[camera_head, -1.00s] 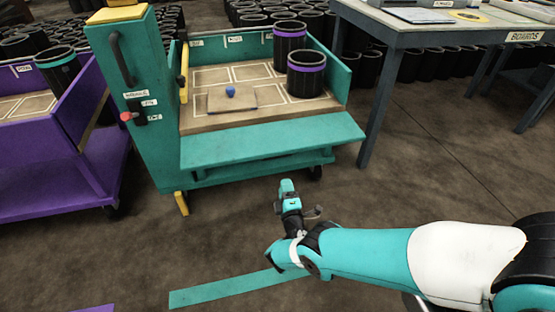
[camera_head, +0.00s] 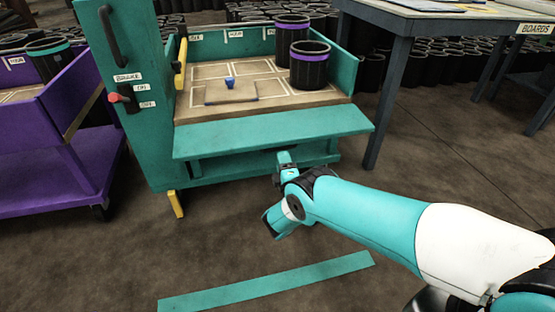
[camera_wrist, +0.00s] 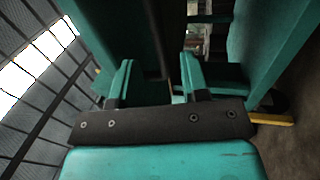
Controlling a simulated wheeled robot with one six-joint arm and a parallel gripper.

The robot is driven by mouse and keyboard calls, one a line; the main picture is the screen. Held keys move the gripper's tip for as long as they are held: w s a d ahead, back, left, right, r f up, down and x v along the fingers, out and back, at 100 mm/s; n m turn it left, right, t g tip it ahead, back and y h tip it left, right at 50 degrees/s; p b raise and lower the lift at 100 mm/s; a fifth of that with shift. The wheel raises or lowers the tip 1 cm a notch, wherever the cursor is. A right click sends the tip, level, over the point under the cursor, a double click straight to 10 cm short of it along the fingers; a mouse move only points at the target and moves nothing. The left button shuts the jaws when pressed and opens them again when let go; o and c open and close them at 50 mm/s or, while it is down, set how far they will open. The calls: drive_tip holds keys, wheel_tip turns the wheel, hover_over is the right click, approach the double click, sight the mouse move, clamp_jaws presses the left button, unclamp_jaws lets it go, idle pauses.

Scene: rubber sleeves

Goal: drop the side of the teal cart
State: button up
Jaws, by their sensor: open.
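The teal cart (camera_head: 135,75) stands upright in the head view, with a tall handled end on the left. Its front side panel (camera_head: 270,132) hangs folded outward, nearly flat, like a shelf before the deck. My gripper (camera_head: 284,160) is just below and in front of this panel's front edge, and my wrist partly hides the fingers. In the wrist view my gripper (camera_wrist: 156,85) has its two teal fingers apart with nothing between them. Teal cart surfaces fill much of that view; whether a finger touches the panel I cannot tell.
On the deck stand two black sleeves with purple bands (camera_head: 309,65) and a flat board with a blue knob (camera_head: 230,83). A purple cart (camera_head: 65,150) is close on the left, a grey table (camera_head: 400,30) on the right. A teal strip (camera_head: 265,283) marks open floor.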

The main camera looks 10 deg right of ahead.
sight(276, 134)
drive_tip(key=b+x, duration=0.1)
drive_tip(key=b, duration=0.4)
drive_tip(key=b+x, duration=0.1)
drive_tip(key=b, duration=0.4)
drive_tip(key=shift+w+f+b, duration=0.25)
drive_tip(key=shift+w+b, duration=0.15)
drive_tip(key=shift+w, duration=0.1)
drive_tip(key=shift+r+x, duration=0.15)
drive_tip(key=shift+x, duration=0.6)
drive_tip(key=shift+r+x, duration=0.2)
drive_tip(key=shift+x, duration=0.6)
drive_tip(key=shift+s, duration=0.1)
clamp_jaws()
